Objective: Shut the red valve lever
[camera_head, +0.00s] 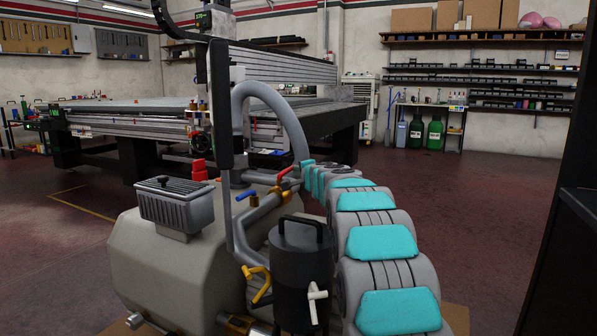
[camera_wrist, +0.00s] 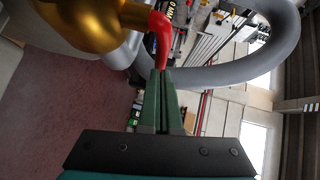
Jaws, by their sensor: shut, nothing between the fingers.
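The red valve lever (camera_head: 289,171) is on a brass valve on the pipework above the grey tank in the head view, slanting up to the right. In the wrist view the red lever (camera_wrist: 161,40) curves down from the rounded gold valve body (camera_wrist: 92,18). My gripper (camera_wrist: 162,75) shows in the wrist view with its green fingers together and nothing between them. The fingertips are at the lever's lower end, touching or almost touching it. In the head view my arm reaches to the right of the lever, and the fingertips cannot be made out.
A blue-handled valve (camera_head: 246,194) and a yellow-handled valve (camera_head: 256,272) are on the same pipework. A thick grey hose (camera_head: 275,100) arches over the lever, and also shows in the wrist view (camera_wrist: 255,65). A black canister (camera_head: 300,262) stands in front. Open red floor lies to the right.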

